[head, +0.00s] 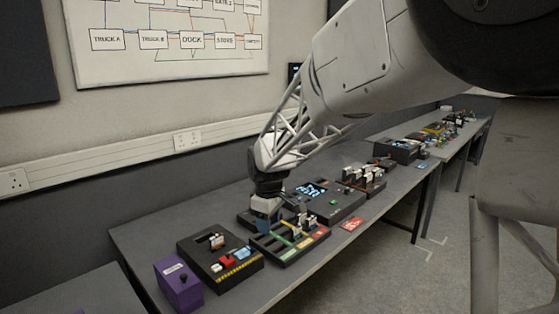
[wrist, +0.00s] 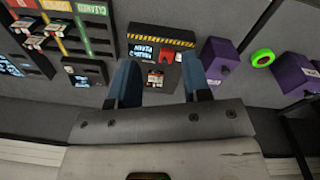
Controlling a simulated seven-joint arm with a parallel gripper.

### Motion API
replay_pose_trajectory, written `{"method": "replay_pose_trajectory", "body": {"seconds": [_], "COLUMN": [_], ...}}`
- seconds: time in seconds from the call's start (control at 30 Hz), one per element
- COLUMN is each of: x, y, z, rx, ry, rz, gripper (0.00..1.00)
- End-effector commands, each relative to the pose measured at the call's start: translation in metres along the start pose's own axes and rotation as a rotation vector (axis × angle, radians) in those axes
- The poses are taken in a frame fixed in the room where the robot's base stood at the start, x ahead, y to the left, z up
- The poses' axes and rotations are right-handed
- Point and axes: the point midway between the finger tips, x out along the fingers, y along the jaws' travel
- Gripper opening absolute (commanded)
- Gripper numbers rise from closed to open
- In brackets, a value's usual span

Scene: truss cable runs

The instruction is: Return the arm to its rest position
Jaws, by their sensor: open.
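My gripper (head: 264,220) is above the grey bench, over the back of the colour-striped tray. In the wrist view my gripper (wrist: 160,80) shows two blue fingers spread apart with nothing held between them. Beyond the fingertips lies the black box with a yellow-black striped edge (wrist: 161,43), carrying a red part and a white part. My arm reaches in from the upper right in the head view.
The grey bench (head: 150,243) holds a purple box (head: 179,284), a striped-edge black box (head: 219,275), a colour-striped tray (head: 289,258), a display box (head: 335,207) and a red card (head: 352,224). A green ring (wrist: 262,58) lies by purple boxes. A wall runs behind.

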Motion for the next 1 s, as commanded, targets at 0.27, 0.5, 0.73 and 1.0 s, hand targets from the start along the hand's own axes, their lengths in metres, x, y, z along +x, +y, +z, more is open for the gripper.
{"method": "replay_pose_trajectory", "body": {"seconds": [0.27,0.5,0.73,1.0], "x": [-0.034,-0.054,-0.069,-0.078], "y": [-0.023,-0.048,-0.075,-0.112], "z": [0.067,0.121,0.171,0.225], "rx": [0.174,0.325,0.470,0.639], "ry": [0.017,0.031,0.047,0.067], "rz": [0.022,0.039,0.055,0.073], "gripper": [0.44,0.44,0.44,0.44]}}
